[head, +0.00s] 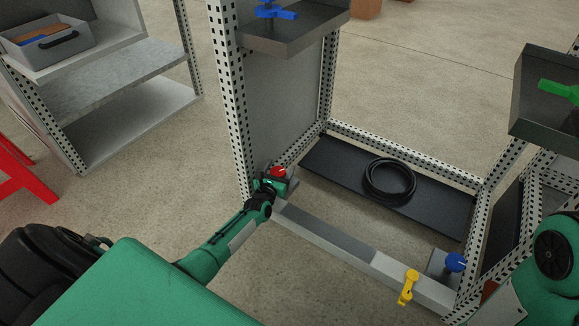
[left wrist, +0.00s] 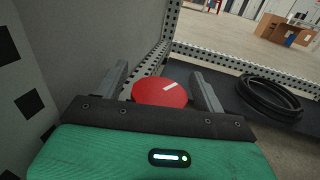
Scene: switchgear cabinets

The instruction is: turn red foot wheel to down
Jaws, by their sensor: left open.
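The red foot wheel (head: 278,171) sits low at the left front corner of the cabinet frame. My left gripper (head: 272,182) is at the wheel. In the left wrist view its two grey fingers (left wrist: 162,88) are apart, one on each side of the wheel. I cannot tell whether they touch it. The wheel's lower edge is hidden behind the gripper body. My right gripper is not in view.
A blue knob (head: 455,262) and a yellow handle (head: 408,287) are at the right front of the frame. A coiled black cable (head: 390,180) lies on the dark base plate (head: 330,165). The perforated left post (head: 236,110) and grey side panel (head: 285,100) stand close to my left gripper.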

